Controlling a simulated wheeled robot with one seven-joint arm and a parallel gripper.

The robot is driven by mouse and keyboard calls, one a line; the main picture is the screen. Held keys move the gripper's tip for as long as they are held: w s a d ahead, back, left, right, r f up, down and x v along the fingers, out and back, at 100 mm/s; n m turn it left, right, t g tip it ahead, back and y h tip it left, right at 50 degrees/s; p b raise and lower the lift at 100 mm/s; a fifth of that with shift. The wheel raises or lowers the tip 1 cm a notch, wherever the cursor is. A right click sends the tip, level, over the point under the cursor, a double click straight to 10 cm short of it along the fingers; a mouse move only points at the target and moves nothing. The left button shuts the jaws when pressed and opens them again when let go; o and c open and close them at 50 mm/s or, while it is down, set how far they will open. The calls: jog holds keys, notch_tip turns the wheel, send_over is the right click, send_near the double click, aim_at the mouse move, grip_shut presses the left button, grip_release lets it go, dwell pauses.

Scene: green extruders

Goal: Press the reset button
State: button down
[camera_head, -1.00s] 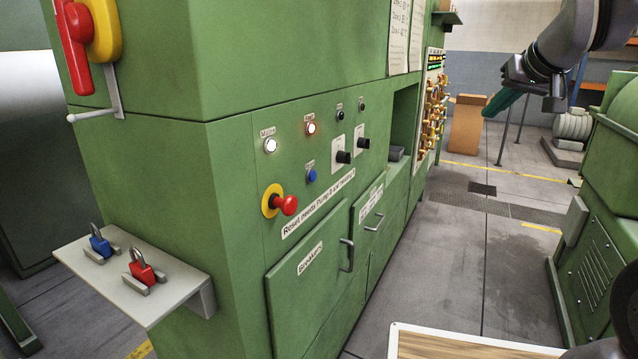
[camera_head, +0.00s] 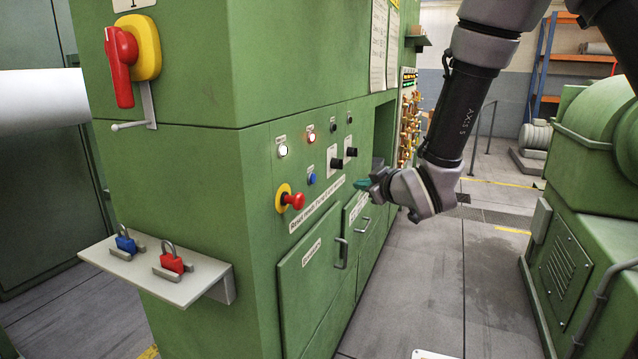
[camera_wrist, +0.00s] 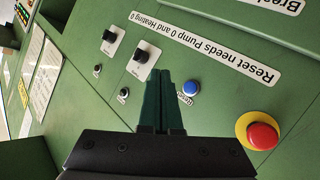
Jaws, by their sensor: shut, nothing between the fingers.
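The reset button is a small blue button (camera_head: 311,178) on the green cabinet front, above the label "Reset needs Pump 0 and Heating 0" (camera_head: 317,203). In the wrist view the blue button (camera_wrist: 190,88) is just right of my fingertips, with a small tag beside it partly hidden by my gripper. My gripper (camera_head: 361,184) has green fingers, shut and empty, pointing left toward the panel, apart from the button in the head view. The shut fingers also show in the wrist view (camera_wrist: 162,80).
A red emergency knob on yellow (camera_head: 292,200) sticks out below left of the button. Two black selector knobs (camera_head: 343,158) are to its right, lit lamps (camera_head: 283,151) above. A shelf with padlocks (camera_head: 190,280) juts out at lower left. The floor aisle (camera_head: 420,270) is clear.

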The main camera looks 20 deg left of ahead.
aim_at(313, 179)
jog(key=shift+s+a+f, duration=0.1)
jog(key=shift+s, duration=0.05)
jog(key=a, duration=0.8)
jog(key=shift+w+a, duration=0.4)
jog(key=shift+a, duration=0.15)
dwell(1.9)
jog(key=shift+a, duration=0.25)
jog(key=shift+a, duration=0.4)
dwell(0.6)
jog(key=shift+d, duration=0.8)
